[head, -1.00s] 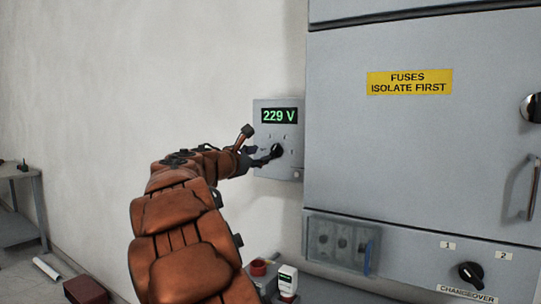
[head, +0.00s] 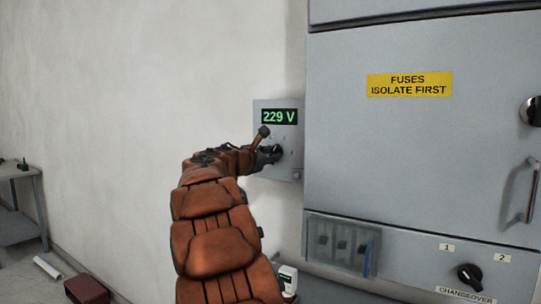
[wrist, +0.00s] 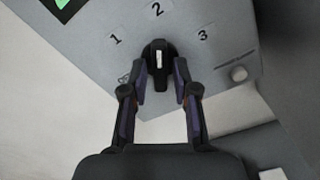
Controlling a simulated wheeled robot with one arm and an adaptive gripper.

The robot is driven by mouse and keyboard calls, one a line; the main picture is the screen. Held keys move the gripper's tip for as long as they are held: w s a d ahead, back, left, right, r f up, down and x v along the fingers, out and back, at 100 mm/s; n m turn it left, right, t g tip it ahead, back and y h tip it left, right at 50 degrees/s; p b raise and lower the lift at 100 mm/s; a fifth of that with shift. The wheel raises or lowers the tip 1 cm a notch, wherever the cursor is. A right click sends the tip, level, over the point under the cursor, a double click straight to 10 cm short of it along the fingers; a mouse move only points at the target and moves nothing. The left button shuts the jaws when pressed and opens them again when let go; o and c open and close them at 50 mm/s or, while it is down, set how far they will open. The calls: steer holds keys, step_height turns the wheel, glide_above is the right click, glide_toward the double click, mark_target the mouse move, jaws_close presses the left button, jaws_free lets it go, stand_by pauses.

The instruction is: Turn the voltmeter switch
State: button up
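The voltmeter (head: 293,138) is a small grey box on the wall, with a green display (head: 279,117) reading 229 V. Its black switch knob (wrist: 159,50) shows in the wrist view with a white pointer mark towards the label 2 (wrist: 157,9). Label 1 (wrist: 116,40) is to the left and label 3 (wrist: 203,34) to the right. My gripper (wrist: 160,82) is open, with one finger on each side of the knob and narrow gaps seeming to remain. In the head view my gripper (head: 272,154) partly hides the knob.
A large grey cabinet (head: 420,150) stands right of the voltmeter, with a changeover knob (head: 470,276) and a door handle (head: 533,190). A clear cover (head: 341,245) is below the voltmeter. A side table (head: 18,190) is at far left. The wall left of my arm is clear.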

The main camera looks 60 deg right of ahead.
jaws_close()
steer(key=shift+f+m+b, duration=0.1)
steer(key=shift+m+b, duration=0.2)
steer(key=shift+b, duration=0.05)
steer(key=shift+f+m+b, duration=0.1)
steer(key=shift+m+b, duration=0.45)
steer(key=shift+m, duration=0.05)
steer(key=m+b, duration=0.6)
steer(key=m, duration=0.1)
steer(key=shift+m, duration=0.3)
steer(key=shift+r+m+b, duration=0.25)
steer(key=shift+m+b, duration=0.95)
steer(key=shift+m, duration=0.1)
